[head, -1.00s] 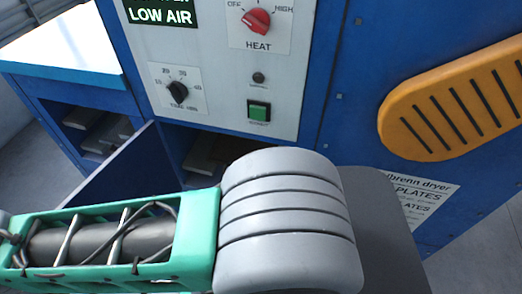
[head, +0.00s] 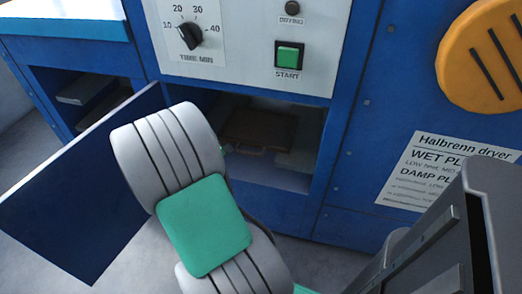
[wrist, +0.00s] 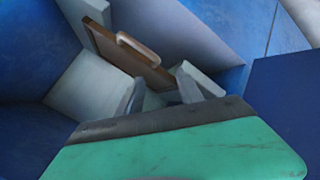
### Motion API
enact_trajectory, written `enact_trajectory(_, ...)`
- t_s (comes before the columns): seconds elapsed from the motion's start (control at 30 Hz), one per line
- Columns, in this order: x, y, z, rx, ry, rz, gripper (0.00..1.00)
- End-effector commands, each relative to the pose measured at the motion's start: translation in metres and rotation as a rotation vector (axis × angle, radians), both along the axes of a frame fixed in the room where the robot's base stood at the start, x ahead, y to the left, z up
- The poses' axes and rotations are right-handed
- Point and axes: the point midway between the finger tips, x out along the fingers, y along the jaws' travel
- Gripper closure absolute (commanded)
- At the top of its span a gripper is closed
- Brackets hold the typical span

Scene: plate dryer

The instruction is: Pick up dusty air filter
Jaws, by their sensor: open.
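The dusty air filter looks to be the brown panel (head: 262,130) lying in the open compartment below the control panel in the head view. The wrist view shows the brown filter (wrist: 112,52) with a pale handle (wrist: 140,48) on its near edge, tilted in that picture. I cannot tell whether a finger touches the filter. In the head view my arm hides most of the gripper.
The compartment's blue door (head: 85,190) stands open to the left. The control panel with the green start button (head: 288,56) is above the opening. A cubby (head: 85,88) with grey plates is at the left. A yellow vented cover (head: 485,60) is at the right.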

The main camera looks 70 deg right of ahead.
Motion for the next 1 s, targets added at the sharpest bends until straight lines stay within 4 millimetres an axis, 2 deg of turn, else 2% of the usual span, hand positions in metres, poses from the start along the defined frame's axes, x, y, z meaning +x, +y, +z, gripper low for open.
enact_trajectory(0.03, -0.031, -0.036, -0.058, -0.100, 0.058, -0.031, 0.56)
enact_trajectory(0.1, -0.065, -0.071, -0.083, -0.231, 0.141, -0.041, 0.56)
enact_trajectory(0.17, -0.092, -0.092, -0.102, -0.323, 0.219, -0.036, 0.56)
enact_trajectory(0.2, -0.084, -0.095, -0.094, -0.399, 0.271, 0.021, 0.56)
enact_trajectory(0.4, -0.077, -0.099, -0.089, -0.643, 0.526, 0.190, 0.56)
enact_trajectory(0.57, -0.072, -0.103, -0.081, -0.706, 0.598, 0.235, 0.56)
enact_trajectory(1.0, -0.067, -0.171, -0.081, -0.706, 0.595, 0.234, 0.56)
